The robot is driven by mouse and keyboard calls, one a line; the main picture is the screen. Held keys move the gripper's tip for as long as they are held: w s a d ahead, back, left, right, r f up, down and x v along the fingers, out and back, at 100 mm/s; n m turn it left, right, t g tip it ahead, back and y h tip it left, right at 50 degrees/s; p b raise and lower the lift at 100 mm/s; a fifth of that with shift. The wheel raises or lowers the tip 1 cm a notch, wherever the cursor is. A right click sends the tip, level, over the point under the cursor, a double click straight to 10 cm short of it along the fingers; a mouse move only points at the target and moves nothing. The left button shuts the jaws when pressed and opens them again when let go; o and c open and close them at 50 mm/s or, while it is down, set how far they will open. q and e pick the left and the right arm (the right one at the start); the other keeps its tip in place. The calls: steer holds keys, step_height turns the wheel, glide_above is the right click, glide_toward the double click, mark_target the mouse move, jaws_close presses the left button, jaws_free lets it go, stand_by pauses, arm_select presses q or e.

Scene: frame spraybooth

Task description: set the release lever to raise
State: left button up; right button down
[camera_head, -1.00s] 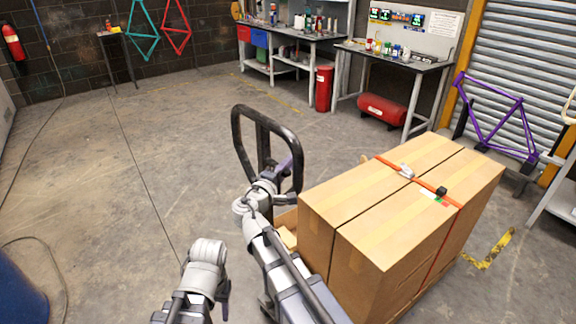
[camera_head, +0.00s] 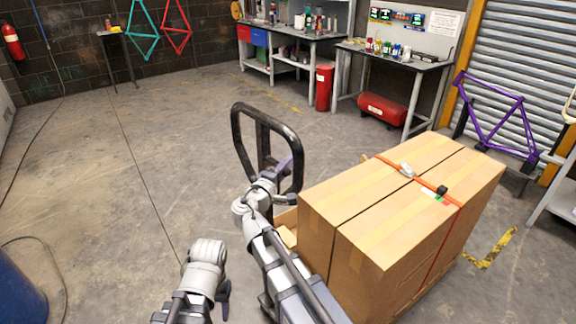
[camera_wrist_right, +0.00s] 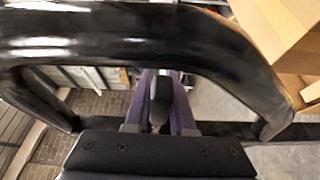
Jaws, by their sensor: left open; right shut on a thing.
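The black loop handle (camera_head: 236,135) of a pallet truck stands upright left of the cartons. The release lever (camera_wrist_right: 160,98) is a small dark piece inside the loop, in the middle of the right wrist view. My right gripper (camera_wrist_right: 160,112) has its purple fingers on both sides of the lever and is shut on it. In the head view my right gripper (camera_head: 288,166) is at the handle's right side, and the lever is too hidden there to tell its setting. My left gripper (camera_head: 224,296) is low in front, apart from the handle; its open fingers are barely visible.
Two large cartons (camera_head: 400,200) with an orange strap sit on the load right of the handle. A blue drum (camera_head: 20,290) stands at the lower left. Benches (camera_head: 290,38), a red cylinder (camera_head: 323,88) and a purple frame (camera_head: 490,115) are farther back.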

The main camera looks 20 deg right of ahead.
steer(key=shift+w+f+m+b, duration=0.1)
steer(key=shift+f+m+b, duration=0.8)
steer(key=shift+b, duration=0.15)
steer(key=shift+a+m+t+h+b, duration=0.1)
steer(key=shift+m+t+h+b, duration=0.2)
steer(key=shift+m+h+b, duration=0.35)
arm_select(q)
step_height(320, 180, down, 4)
steer(key=shift+f, duration=0.1)
arm_select(e)
steer(key=c, duration=0.8)
jaws_free()
steer(key=shift+o, duration=0.2)
